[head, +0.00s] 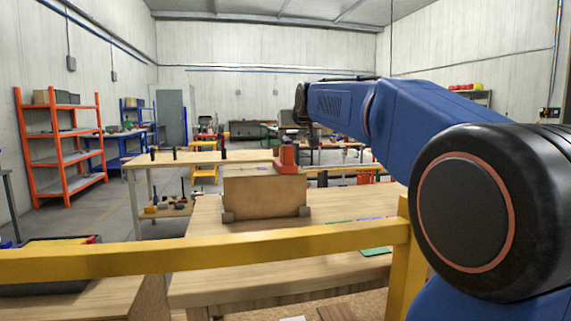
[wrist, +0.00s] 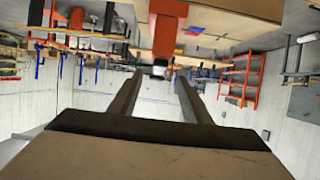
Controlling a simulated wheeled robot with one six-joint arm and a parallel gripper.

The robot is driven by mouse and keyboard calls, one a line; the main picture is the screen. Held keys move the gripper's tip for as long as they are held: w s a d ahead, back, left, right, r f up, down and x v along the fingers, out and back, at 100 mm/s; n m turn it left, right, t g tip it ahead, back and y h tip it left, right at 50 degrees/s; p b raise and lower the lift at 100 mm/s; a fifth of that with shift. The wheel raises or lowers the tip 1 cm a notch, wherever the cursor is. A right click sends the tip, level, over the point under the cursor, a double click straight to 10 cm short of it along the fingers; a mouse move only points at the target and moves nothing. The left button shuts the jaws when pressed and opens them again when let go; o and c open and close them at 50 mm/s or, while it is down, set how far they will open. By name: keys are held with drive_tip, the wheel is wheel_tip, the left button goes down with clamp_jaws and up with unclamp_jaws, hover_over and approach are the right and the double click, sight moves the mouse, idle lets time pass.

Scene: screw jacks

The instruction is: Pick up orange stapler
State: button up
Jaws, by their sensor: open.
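I cannot make out an orange stapler for certain in either view. A red-orange upright thing with a dark top, which looks like a screw jack (head: 287,157), stands on the workbench (head: 205,213) behind a brown board (head: 262,197). A red-orange block (wrist: 168,18) shows at the top of the wrist view, beyond my fingers; it may be the same jack. My gripper (wrist: 158,78) is open, its two dark fingers apart with nothing seen between them. In the head view my arm reaches left over the bench, and the fingers cannot be made out there.
A yellow rail (head: 200,260) crosses in front of the bench. Small coloured items, one green (head: 376,251), lie on the bench's right part. Another wooden table (head: 205,158) stands behind left. Orange shelving (head: 65,150) is at the far left, with open floor between.

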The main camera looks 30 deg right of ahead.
drive_tip(key=x, duration=1.4)
drive_tip(key=shift+f, duration=0.2)
drive_tip(key=shift+c, duration=0.6)
clamp_jaws()
drive_tip(key=shift+r, duration=0.1)
idle(0.3)
